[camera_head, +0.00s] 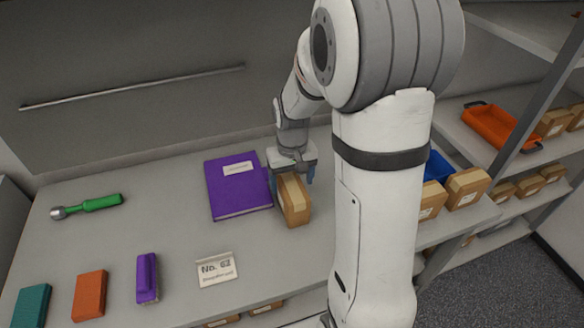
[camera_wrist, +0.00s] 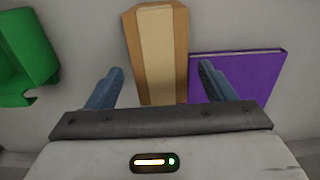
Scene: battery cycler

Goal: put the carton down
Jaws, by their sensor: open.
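The carton (camera_head: 294,200) is a small brown box with a paler tape strip. It stands on the grey table just right of a purple book. My gripper (camera_head: 291,176) is over the carton's far end, with its blue fingers apart on either side. In the wrist view the carton (camera_wrist: 158,50) lies between the two open fingers of my gripper (camera_wrist: 160,85), with a gap visible on each side. The carton appears to rest on the table; its underside is hidden.
The purple book (camera_head: 238,186) lies close to the carton's left side. A green-handled tool (camera_head: 88,206), a label card (camera_head: 217,269), and purple (camera_head: 147,278), orange (camera_head: 89,295) and teal (camera_head: 33,305) items lie leftward. Shelves at right hold cartons (camera_head: 467,187) and an orange tray (camera_head: 500,130).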

